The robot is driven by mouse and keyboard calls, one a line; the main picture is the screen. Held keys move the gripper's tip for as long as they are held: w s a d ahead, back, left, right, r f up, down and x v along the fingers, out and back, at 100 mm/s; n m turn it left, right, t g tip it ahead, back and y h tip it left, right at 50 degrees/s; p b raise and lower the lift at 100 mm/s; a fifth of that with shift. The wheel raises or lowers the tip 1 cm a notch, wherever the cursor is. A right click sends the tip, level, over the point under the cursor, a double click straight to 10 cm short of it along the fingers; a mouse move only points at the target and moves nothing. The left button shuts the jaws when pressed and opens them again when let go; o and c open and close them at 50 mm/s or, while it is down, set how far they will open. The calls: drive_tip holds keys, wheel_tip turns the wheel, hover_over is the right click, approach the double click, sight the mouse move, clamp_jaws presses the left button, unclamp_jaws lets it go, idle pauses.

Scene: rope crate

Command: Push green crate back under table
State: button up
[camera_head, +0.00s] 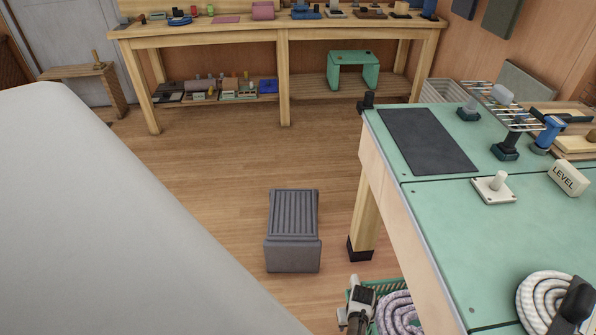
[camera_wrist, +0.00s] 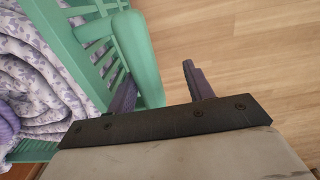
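The green crate (camera_head: 386,286) is at the bottom of the head view, on the floor beside the green-topped table (camera_head: 430,215), partly cut off by the frame. It holds a coiled purple-and-white rope (camera_head: 398,312). In the wrist view the crate's slatted wall and rim (camera_wrist: 138,55) fill the upper left, with the patterned rope (camera_wrist: 45,85) inside. My gripper (camera_wrist: 157,78) is open, its fingers on either side of the crate's rim; a gap shows between the rim and the right finger. In the head view my gripper (camera_head: 358,298) is at the crate's left end.
A grey ribbed step stool (camera_head: 293,230) stands on the floor left of the table leg (camera_head: 363,215). A wooden workbench (camera_head: 285,38) with tools runs along the back. Open wood floor (camera_head: 225,155) lies between them. A white rope coil (camera_head: 548,300) lies on the table.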

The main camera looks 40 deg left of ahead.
drive_tip(key=s+a, duration=1.1)
drive_tip(key=s, duration=0.2)
drive_tip(key=shift+s+a+r, duration=0.15)
drive_tip(key=shift+r, duration=1.15)
drive_tip(key=shift+s+a+r, duration=0.15)
drive_tip(key=shift+r, duration=1.15)
